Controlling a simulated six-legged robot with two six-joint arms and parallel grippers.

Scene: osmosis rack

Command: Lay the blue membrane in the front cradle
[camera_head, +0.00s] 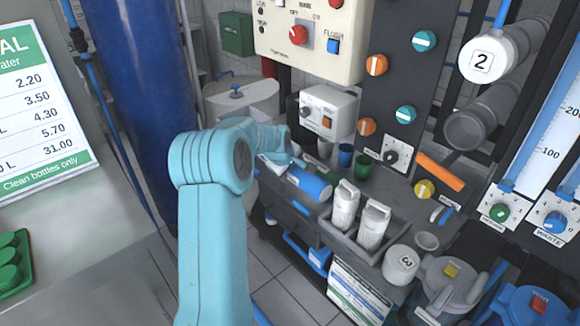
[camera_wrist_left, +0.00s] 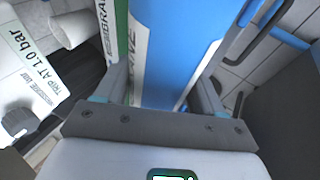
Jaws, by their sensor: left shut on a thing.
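The blue membrane (camera_head: 310,184) is a blue cylinder lying slantwise at the left end of the dark bench in the head view. In the wrist view the left gripper (camera_wrist_left: 163,90) is shut on the membrane. I cannot make out the front cradle clearly. My right gripper is not in view.
Two white filter cartridges (camera_head: 345,205) stand in a grey tray (camera_head: 352,245) right of the membrane. A white control box (camera_head: 327,112) and a dark valve panel rise at the back.

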